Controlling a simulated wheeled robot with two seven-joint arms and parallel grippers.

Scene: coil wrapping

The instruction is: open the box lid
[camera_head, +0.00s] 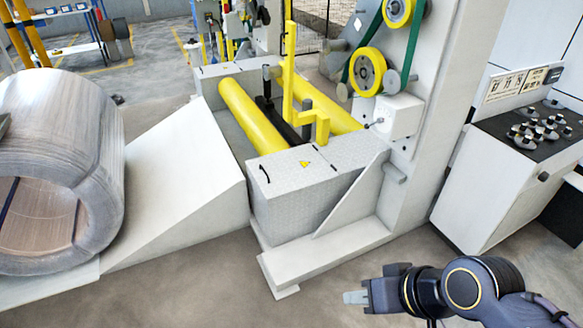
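The box (300,210) is a grey, textured metal housing at the front of the wrapping machine. Its lid (288,172) lies flat and closed on top, with a small yellow warning triangle and a dark handle (264,175) near its left end. Another dark handle shows near the right end of the top. My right gripper (353,298) is low in front of the machine, pointing left, apart from the box and with nothing visible in it. My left gripper cannot be made out.
A large wrapped coil (95,130) stands at the left beside a pale ramp (185,160). Yellow rollers (250,115) and a yellow post (289,80) are behind the box. A control desk (500,180) stands at the right. The floor in front is clear.

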